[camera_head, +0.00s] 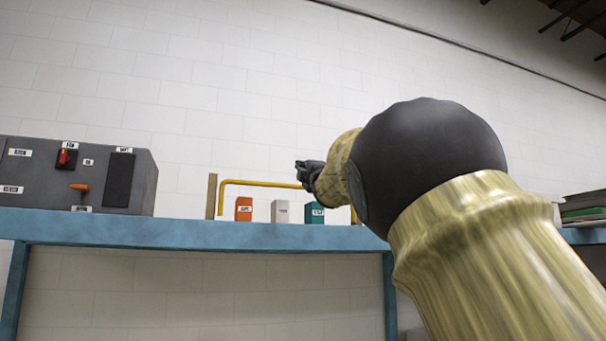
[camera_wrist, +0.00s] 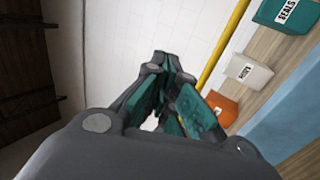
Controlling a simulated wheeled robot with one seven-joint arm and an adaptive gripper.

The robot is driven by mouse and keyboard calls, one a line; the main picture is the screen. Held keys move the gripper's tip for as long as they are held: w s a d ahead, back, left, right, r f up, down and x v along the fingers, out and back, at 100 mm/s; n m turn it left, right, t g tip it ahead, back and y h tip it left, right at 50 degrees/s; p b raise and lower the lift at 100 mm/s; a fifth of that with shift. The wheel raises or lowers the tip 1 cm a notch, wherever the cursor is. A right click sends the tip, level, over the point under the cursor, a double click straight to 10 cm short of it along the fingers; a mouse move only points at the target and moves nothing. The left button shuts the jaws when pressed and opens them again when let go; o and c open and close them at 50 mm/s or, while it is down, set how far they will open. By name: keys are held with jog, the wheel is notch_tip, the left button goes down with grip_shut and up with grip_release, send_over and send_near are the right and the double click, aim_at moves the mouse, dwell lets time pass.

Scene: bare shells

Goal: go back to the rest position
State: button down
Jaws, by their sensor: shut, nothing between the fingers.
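My gripper (camera_head: 306,173) is shut and empty at the end of my outstretched arm, which fills the right half of the head view. In that view it appears just above the teal box. In the wrist view the gripper (camera_wrist: 172,103) shows its dark fingers with teal pads, apart from the boxes on the right. The arm hides part of the shelf behind it.
A blue shelf (camera_head: 160,230) carries an orange box (camera_head: 243,209), a white box (camera_head: 280,211) and a teal box (camera_head: 314,213) labelled SEALS. A yellow rail (camera_head: 255,184) runs behind them. A grey control panel (camera_head: 60,175) stands left.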

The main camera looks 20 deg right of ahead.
jog(key=shift+s+r, duration=0.1)
jog(key=shift+s, duration=0.1)
dwell(0.4)
